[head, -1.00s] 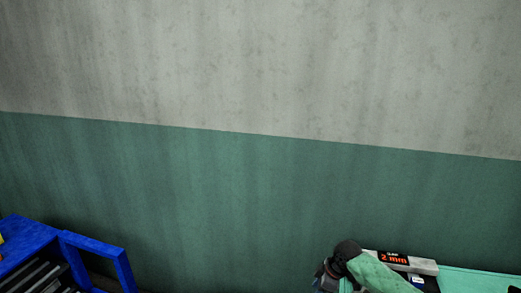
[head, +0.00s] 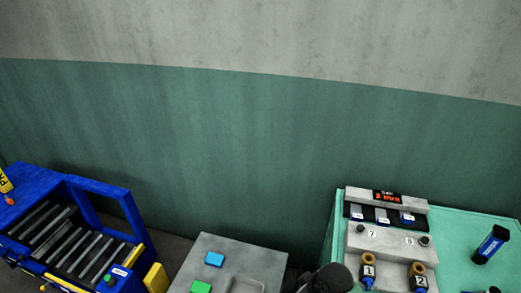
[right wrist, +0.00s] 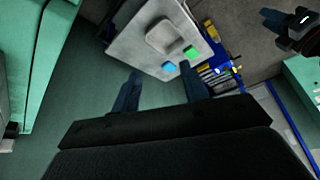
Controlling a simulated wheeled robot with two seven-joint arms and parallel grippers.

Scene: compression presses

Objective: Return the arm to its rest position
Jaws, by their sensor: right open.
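My right gripper (right wrist: 160,88) shows in the right wrist view with two dark blue fingers spread apart and nothing between them. The floor and a grey table lie beyond the fingers. In the head view only a dark rounded part of my right arm shows at the bottom edge, between the grey table and the green bench. What looks like my left gripper (right wrist: 275,20) is at the upper right of the right wrist view; its jaw opening cannot be made out. It is outside the head view.
The grey table (head: 240,248) carries a blue block (head: 214,259) and a green block (head: 201,287). A blue roller conveyor (head: 75,198) stands left. The green bench (head: 465,225) at right holds a grey press unit (head: 385,242) and a dark blue cylinder (head: 490,244).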

